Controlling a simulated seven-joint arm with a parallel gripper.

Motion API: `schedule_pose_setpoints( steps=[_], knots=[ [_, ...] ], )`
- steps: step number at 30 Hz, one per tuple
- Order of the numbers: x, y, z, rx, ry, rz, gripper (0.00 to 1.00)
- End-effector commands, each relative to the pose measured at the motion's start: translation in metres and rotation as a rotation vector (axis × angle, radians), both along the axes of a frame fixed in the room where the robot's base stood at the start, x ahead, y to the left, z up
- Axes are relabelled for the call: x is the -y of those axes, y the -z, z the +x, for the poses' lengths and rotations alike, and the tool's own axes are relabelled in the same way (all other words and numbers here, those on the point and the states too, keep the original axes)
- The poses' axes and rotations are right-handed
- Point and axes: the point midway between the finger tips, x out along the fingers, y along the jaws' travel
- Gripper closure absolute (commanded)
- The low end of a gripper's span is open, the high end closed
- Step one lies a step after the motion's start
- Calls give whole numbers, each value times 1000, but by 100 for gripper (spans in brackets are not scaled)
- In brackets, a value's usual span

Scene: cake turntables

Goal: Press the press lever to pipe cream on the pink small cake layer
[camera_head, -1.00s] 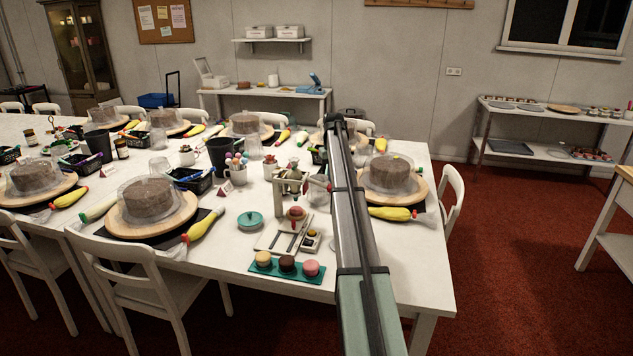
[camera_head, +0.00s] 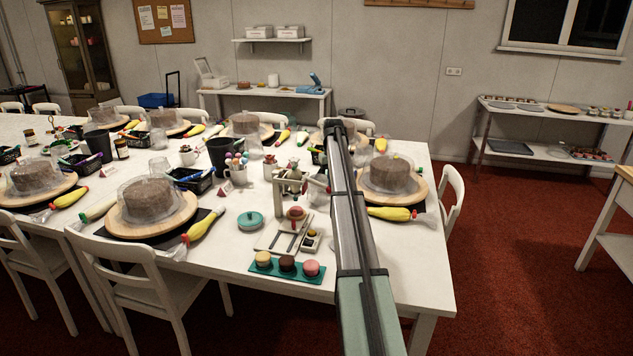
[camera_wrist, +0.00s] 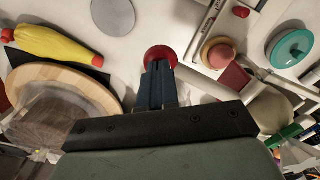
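The cream press (camera_head: 290,182) stands on the table left of my arm, with a small pink cake layer (camera_head: 296,212) under it. The cake layer also shows in the wrist view (camera_wrist: 222,55). The red round knob of the press lever (camera_wrist: 160,56) lies right at my fingertips. My gripper (camera_wrist: 160,68) looks shut, its dark fingers together and overlapping the knob's lower edge in the wrist view. I cannot tell how firmly they touch. In the head view my arm hides the gripper.
A teal tray (camera_head: 262,269) with three small cakes lies in front of the press. A teal lid (camera_head: 250,221) is to its left. A covered cake (camera_head: 390,174) on a wooden turntable and a yellow piping bag (camera_head: 390,213) are right of my arm.

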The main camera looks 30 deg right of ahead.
Motion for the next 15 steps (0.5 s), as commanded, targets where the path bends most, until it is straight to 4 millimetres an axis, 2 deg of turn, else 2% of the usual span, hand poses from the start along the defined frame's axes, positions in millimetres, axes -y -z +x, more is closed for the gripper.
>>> schedule_pose_setpoints(
  steps=[15],
  knots=[
    [0, 8, -1, -1, 1, -1, 100]
  ],
)
